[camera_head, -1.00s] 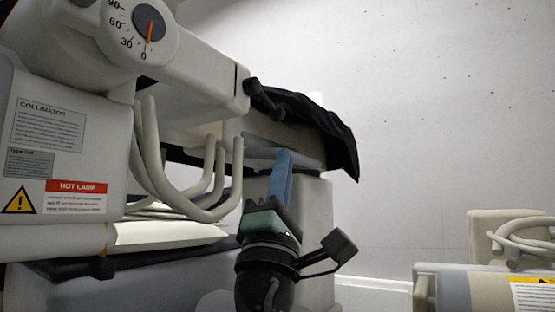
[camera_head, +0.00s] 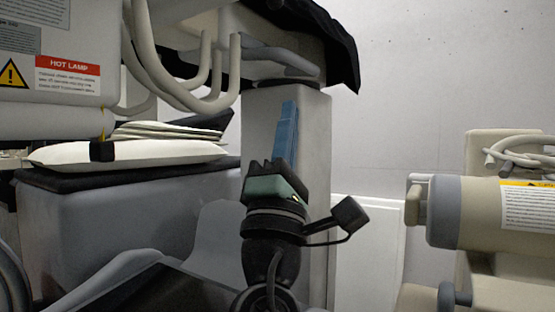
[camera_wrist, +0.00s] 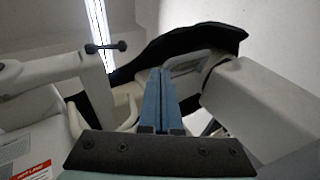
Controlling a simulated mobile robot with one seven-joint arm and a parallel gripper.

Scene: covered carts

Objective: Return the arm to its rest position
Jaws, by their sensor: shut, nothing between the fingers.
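My gripper (camera_head: 289,128) stands upright in the middle of the head view, its blue fingers pointing up and pressed together with nothing between them. The fingers rise in front of a pale column under a black-draped cart. In the wrist view, the shut blue fingers (camera_wrist: 161,100) point toward the underside of the cart top and the black cover (camera_wrist: 185,42). My wrist and its side-mounted camera show below the fingers in the head view.
A white machine with a hot lamp label (camera_head: 68,66) and hanging cables (camera_head: 180,95) is at upper left. A padded bed with a white pillow (camera_head: 130,152) lies below it. A beige cylindrical machine (camera_head: 470,212) stands at right.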

